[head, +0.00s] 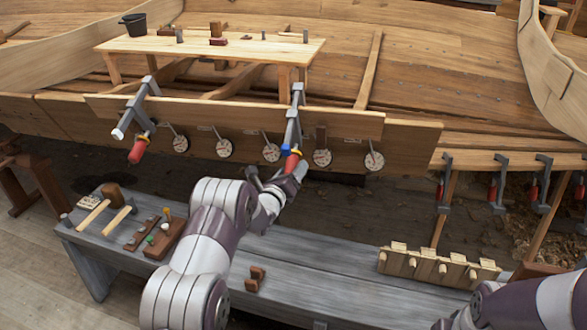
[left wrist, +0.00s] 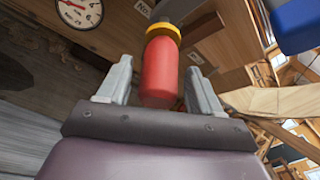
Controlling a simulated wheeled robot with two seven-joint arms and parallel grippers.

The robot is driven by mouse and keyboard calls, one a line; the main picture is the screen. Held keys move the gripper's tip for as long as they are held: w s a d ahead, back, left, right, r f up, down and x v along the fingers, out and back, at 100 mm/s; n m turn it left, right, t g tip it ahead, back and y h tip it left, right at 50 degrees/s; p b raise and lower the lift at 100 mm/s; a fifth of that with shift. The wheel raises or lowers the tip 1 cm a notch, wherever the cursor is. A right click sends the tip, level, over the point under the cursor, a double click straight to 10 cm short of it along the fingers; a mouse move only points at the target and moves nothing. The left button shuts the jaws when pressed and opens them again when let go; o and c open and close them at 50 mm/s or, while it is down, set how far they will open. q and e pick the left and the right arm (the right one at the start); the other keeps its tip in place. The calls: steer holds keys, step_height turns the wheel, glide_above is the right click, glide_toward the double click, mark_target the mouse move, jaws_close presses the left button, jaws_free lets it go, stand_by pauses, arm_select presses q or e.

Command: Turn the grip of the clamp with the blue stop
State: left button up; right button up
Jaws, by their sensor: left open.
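The clamp with the blue stop (head: 293,118) is grey and hangs on the hull plank in the middle of the head view. Its blue stop (head: 286,149) is low on the frame, just above its red grip (head: 292,161). In the left wrist view the red grip (left wrist: 161,75) hangs under a yellow collar, and a blue block (left wrist: 297,24) shows at the top right. My left gripper (head: 277,173) is open at the grip. Its two fingers stand on either side of the grip, with visible gaps. My right gripper is out of view; only my right arm shows.
A similar clamp with a white stop (head: 136,107) and red grip hangs to the left. Several round dials (head: 271,153) line the plank. The grey bench (head: 310,255) below carries tools and a pegged wooden rack (head: 438,267). More clamps (head: 499,184) hang at the right.

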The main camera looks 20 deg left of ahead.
arm_select(q)
steer(key=shift+w, duration=0.8)
steer(key=shift+d, duration=0.1)
steer(key=c, duration=1)
steer(key=shift+o, duration=0.2)
steer(key=shift+f, duration=0.1)
